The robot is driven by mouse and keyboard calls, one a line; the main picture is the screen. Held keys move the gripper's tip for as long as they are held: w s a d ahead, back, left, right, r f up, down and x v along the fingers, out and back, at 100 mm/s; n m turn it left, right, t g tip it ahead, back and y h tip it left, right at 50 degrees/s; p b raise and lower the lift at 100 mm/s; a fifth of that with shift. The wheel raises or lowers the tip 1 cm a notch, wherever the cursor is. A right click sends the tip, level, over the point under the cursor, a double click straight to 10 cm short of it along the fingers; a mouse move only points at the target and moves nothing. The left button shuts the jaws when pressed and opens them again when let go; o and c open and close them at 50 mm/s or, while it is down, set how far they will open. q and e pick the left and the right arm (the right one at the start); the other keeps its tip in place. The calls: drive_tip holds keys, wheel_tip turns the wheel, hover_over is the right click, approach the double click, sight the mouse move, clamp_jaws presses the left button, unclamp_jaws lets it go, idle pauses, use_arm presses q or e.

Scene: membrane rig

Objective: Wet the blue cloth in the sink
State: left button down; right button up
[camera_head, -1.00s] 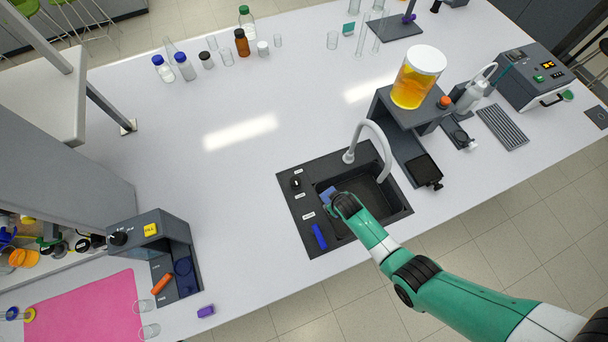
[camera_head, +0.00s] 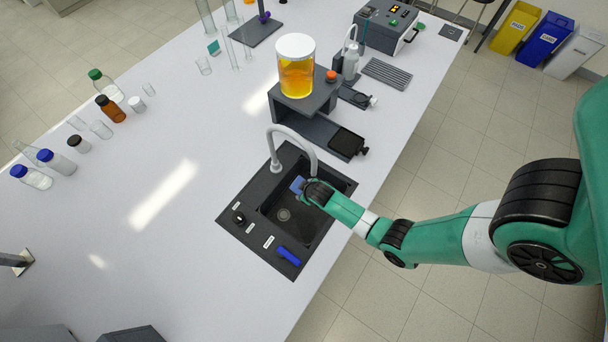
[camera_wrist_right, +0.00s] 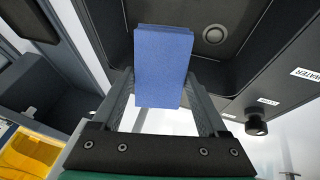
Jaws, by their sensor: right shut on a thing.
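The blue cloth (camera_wrist_right: 163,65) is a flat folded block between the two fingers of my right gripper (camera_wrist_right: 165,100), which is shut on it. In the head view the cloth (camera_head: 297,185) shows as a small blue patch at the tip of my right gripper (camera_head: 305,189). Gripper and cloth are over the far right part of the black sink (camera_head: 262,232), near the grey curved faucet (camera_head: 297,137). I cannot tell whether the cloth touches the basin or whether water runs. My left gripper is not in view.
A black knob (camera_head: 238,217) and a blue bar-shaped item (camera_head: 288,256) are on the sink's panel. A dark stand with an orange-filled jar (camera_head: 296,70) is behind the sink. The white counter (camera_head: 130,260) left of the sink is clear.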

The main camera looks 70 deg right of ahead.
wheel_tip(320, 180, down, 16)
drive_tip(key=b, duration=1.4)
drive_tip(key=shift+r, duration=0.2)
